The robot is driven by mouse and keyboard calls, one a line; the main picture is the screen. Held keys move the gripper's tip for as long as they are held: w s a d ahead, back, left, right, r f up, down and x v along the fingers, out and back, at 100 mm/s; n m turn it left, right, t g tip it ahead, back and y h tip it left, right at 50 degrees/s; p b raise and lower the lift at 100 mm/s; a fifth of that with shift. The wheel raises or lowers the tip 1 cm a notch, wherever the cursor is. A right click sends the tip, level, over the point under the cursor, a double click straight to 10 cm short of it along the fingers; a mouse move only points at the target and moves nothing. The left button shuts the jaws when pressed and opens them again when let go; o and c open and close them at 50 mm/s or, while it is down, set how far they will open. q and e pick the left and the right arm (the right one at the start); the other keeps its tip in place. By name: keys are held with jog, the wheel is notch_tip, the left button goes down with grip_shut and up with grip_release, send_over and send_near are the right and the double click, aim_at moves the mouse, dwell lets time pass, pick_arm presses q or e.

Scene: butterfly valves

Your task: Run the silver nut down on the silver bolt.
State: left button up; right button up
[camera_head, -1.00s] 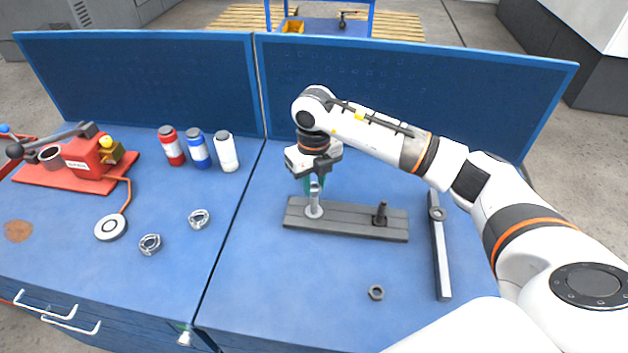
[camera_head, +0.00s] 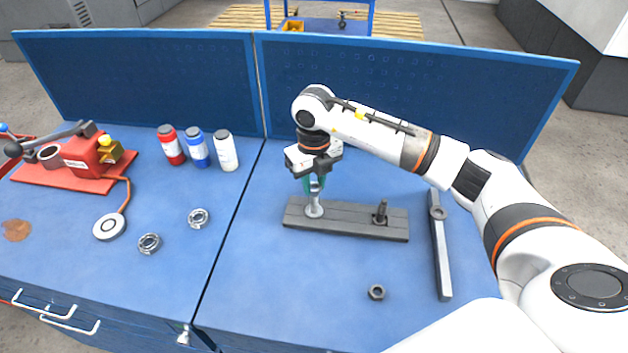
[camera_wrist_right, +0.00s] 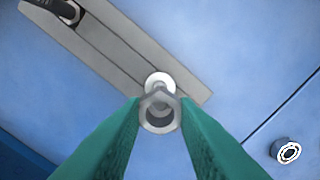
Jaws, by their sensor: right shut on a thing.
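The silver bolt (camera_head: 314,208) stands upright at the left end of a grey plate (camera_head: 350,229). My right gripper (camera_head: 314,184) is above it, pointing down, with green fingers. In the right wrist view, my right gripper (camera_wrist_right: 160,112) is shut on the silver nut (camera_wrist_right: 160,97), seen as a hexagonal ring between the fingertips. The nut is in line with the bolt, whose round base (camera_wrist_right: 159,80) shows just behind it. I cannot tell how far the nut is on the thread. My left gripper is not in view.
A dark bolt (camera_head: 380,213) stands at the plate's right end. A loose dark nut (camera_head: 376,292) and a long grey bar tool (camera_head: 440,250) lie nearby. Two metal rings (camera_head: 198,218), several bottles (camera_head: 199,150) and a red device (camera_head: 85,160) are on the left.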

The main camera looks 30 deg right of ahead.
jog(key=shift+f+b, duration=0.8)
jog(key=shift+b, duration=0.05)
dwell(1.4)
jog(key=shift+r, duration=0.1)
